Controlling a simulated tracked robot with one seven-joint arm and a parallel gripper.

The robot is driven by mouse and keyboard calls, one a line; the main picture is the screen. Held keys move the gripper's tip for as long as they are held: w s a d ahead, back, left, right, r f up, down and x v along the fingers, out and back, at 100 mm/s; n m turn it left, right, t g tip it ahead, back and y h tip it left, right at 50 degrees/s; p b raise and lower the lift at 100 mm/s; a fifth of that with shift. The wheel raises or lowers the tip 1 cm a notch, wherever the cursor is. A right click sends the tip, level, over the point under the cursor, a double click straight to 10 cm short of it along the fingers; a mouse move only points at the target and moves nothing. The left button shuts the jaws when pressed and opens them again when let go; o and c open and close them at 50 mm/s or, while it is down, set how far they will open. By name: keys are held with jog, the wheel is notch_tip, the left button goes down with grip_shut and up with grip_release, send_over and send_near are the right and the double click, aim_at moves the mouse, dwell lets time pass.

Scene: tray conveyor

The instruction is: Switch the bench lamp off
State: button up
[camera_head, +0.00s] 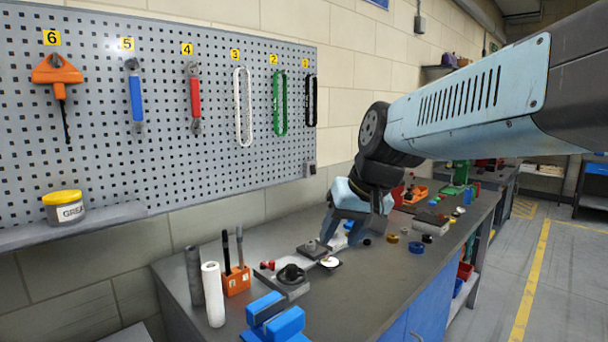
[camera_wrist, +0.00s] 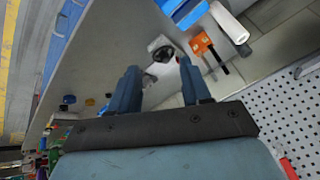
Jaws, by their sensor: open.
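My gripper (camera_head: 338,238) points down over the bench (camera_head: 372,300), with its jaws open and nothing seen between them. Its blue fingers also show in the wrist view (camera_wrist: 158,68). Just below and in front is a dark plate with a small grey knob (camera_head: 312,247). Beside it lies a small round piece with a pale face (camera_head: 330,262); I cannot tell whether these belong to the bench lamp. A grey box with a black round knob (camera_head: 291,274) stands nearer, and the knob shows beyond the fingertips in the wrist view (camera_wrist: 161,46). No lit lamp is clearly visible.
An orange holder (camera_head: 237,282) with dark tools, a white roll (camera_head: 213,295) and a blue vise-like object (camera_head: 272,320) stand at the near left. Small coloured parts lie to the right. A pegboard (camera_head: 160,170) rises behind. The bench's front middle is clear.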

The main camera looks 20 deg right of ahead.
jog(key=w+y, duration=0.1)
jog(key=w, duration=0.3)
jog(key=w+r+m+y, duration=0.1)
jog(key=w, duration=0.3)
jog(key=w+r+m+y, duration=0.1)
jog(key=w, duration=0.3)
jog(key=shift+w+a+r, duration=0.2)
jog(key=shift+w+a, duration=0.1)
jog(key=shift+a, duration=0.05)
grip_shut()
jog(key=w+d+m+t+y, duration=0.2)
jog(key=w+d+y, duration=0.15)
jog(key=w, duration=1.05)
jog(key=w+d+f+m+t, duration=0.2)
jog(key=w+d+m+t, duration=0.1)
jog(key=w+d, duration=0.7)
jog(key=w+d+f+m+t, duration=0.2)
jog(key=w+d+m+t, duration=0.2)
jog(key=w+d, duration=0.5)
jog(key=shift+w+d+f+h, duration=0.35)
jog(key=shift+w+d, duration=0.05)
jog(key=shift+w, duration=0.45)
